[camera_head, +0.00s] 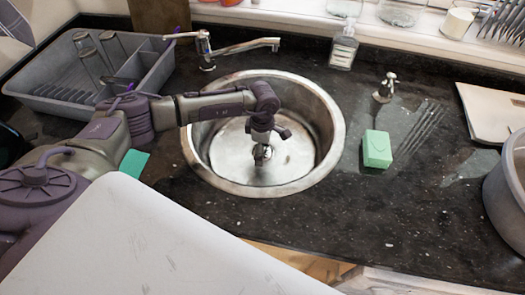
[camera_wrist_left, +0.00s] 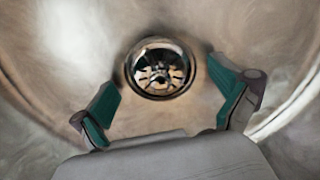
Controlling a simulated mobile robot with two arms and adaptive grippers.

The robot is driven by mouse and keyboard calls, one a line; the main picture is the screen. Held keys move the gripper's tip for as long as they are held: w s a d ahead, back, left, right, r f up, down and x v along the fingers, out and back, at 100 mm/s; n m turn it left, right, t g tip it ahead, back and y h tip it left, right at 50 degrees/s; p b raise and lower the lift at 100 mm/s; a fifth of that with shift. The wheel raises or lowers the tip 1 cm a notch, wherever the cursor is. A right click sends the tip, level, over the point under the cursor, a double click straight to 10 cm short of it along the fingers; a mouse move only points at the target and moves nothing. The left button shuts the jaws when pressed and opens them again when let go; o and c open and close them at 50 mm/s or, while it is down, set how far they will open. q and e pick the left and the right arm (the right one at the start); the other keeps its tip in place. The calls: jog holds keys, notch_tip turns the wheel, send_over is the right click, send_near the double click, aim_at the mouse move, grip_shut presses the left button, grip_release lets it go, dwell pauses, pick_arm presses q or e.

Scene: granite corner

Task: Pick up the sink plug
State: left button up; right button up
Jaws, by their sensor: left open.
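A round, shiny metal piece with dark slots, the sink plug or drain fitting (camera_wrist_left: 160,68), sits at the bottom of the steel sink (camera_head: 325,150). I cannot tell whether the plug is separate from the drain. In the head view the metal piece (camera_head: 262,154) shows just below my left gripper (camera_head: 265,138), partly hidden by it. My left gripper reaches down inside the sink. In the left wrist view its green-padded fingers (camera_wrist_left: 164,80) are spread wide on either side of the piece, with nothing between them. My right gripper is not in view.
A grey dish rack (camera_head: 60,75) stands left, a green block (camera_head: 377,149) right, a soap bottle (camera_head: 343,47) behind. A grey pot (camera_head: 508,190) is at the right edge. The front counter is clear.

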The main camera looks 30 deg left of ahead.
pick_arm(q)
jog(key=shift+s, duration=0.1)
jog(key=c, duration=1.6)
grip_shut()
jog(key=shift+s, duration=0.1)
jog(key=r, duration=0.1)
jog(key=r+b, duration=0.1)
jog(key=r, duration=0.2)
jog(key=shift+w+d, duration=0.2)
jog(key=shift+w, duration=0.1)
jog(key=w+d+r+b, duration=0.3)
jog(key=d+r, duration=0.4)
jog(key=d, duration=0.4)
notch_tip(320, 180, up, 9)
jog(key=p, duration=0.8)
jog(key=shift+s+p, duration=0.2)
jog(key=shift+p, duration=0.1)
